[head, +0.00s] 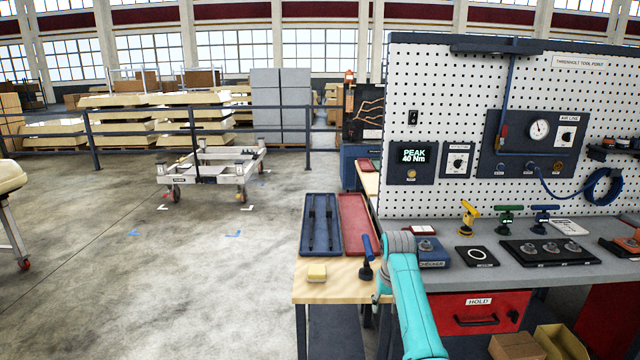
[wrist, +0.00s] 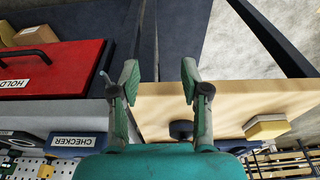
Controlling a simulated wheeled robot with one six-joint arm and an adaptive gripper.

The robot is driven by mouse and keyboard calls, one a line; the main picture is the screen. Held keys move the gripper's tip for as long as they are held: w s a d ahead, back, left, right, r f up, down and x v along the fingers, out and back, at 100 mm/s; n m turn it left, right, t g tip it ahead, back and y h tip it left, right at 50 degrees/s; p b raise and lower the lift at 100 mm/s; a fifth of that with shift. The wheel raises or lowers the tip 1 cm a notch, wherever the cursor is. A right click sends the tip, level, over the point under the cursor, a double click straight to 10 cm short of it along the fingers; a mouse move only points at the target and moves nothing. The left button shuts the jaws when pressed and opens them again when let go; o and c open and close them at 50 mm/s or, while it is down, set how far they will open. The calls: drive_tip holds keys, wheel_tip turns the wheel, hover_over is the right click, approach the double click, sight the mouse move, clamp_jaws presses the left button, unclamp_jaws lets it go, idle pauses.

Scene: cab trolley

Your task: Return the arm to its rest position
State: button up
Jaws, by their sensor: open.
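My teal arm (head: 412,300) reaches up from the bottom of the head view and bends over beside the front right corner of the wooden table. My gripper (wrist: 160,88) is open in the wrist view, its two fingers apart with nothing between them. It points down over the gap between the wooden table (wrist: 235,100) and the grey workbench (wrist: 75,112). In the head view the gripper is mostly hidden by the arm, with a bit of it showing near the table edge.
A blue-handled tool (head: 366,255) stands close left of the arm, near a yellow sponge (head: 317,272), a blue tray (head: 321,222) and a red tray (head: 355,222). The blue checker (head: 432,252) and red HOLD drawer (head: 478,312) are close right. Open floor lies left.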

drive_tip(key=s+f+t, duration=0.1)
drive_tip(key=s+f, duration=0.5)
drive_tip(key=f, duration=0.5)
drive_tip(key=s+f+t, duration=0.2)
drive_tip(key=s+f, duration=0.3)
drive_tip(key=f, duration=0.6)
drive_tip(key=s+f+t, duration=0.2)
drive_tip(key=s+f, duration=0.3)
drive_tip(key=s, duration=0.6)
drive_tip(key=s+f+t, duration=0.1)
drive_tip(key=s+f, duration=0.3)
drive_tip(key=s, duration=0.6)
drive_tip(key=s+r+t, duration=0.2)
drive_tip(key=s+r, duration=0.2)
drive_tip(key=s, duration=0.7)
drive_tip(key=s+r+t, duration=0.1)
drive_tip(key=s+r, duration=0.2)
drive_tip(key=s, duration=0.8)
drive_tip(key=s+r+t, duration=0.1)
drive_tip(key=s+r, duration=0.6)
drive_tip(key=r, duration=0.4)
drive_tip(key=s+r+t, duration=0.2)
drive_tip(key=s+r, duration=0.6)
drive_tip(key=r, duration=0.3)
drive_tip(key=shift+s+r+t, duration=0.15)
drive_tip(key=shift+r+t, duration=0.15)
